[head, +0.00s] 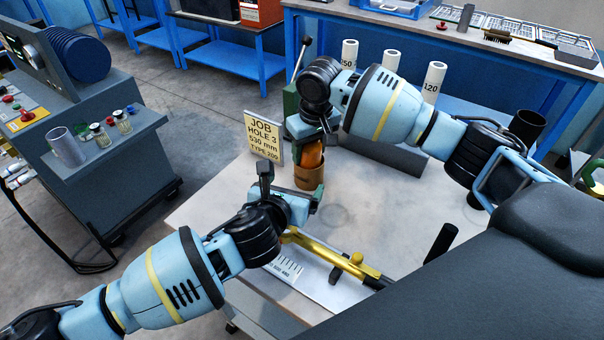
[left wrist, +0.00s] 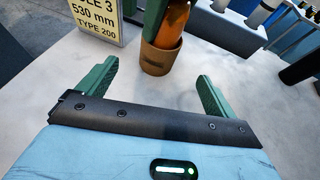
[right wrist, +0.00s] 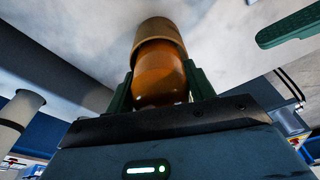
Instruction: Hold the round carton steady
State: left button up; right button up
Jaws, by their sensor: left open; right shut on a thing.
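The round carton (head: 309,177) is a short brown cylinder standing upright on the pale table. An orange-brown rounded piece (head: 312,157) sticks up out of its open top; how deep it sits is hidden. My right gripper (right wrist: 160,85) is shut on this piece from above, and the carton (right wrist: 160,27) shows beyond it. My left gripper (head: 290,188) is open and empty, in front of the carton. In the left wrist view its green fingers (left wrist: 157,75) are apart, with the carton (left wrist: 158,61) beyond and between them, not touched.
A job sign (head: 263,137) stands left of the carton. A yellow-handled tool (head: 325,251) and a marked scale plate (head: 287,268) lie at the table's front. Numbered white tubes (head: 391,60) stand behind. Bare table (head: 225,195) shows left of the carton.

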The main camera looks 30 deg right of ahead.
aim_at(305, 172)
pick_arm(q)
jog(key=shift+x, duration=5.2)
jog(key=shift+s, duration=0.1)
jog(key=c, duration=1.1)
jog(key=shift+o, duration=0.2)
jog(key=c, duration=0.7)
jog(key=shift+f, duration=0.1)
pick_arm(e)
jog(key=shift+r, duration=0.2)
jog(key=shift+r, duration=2.35)
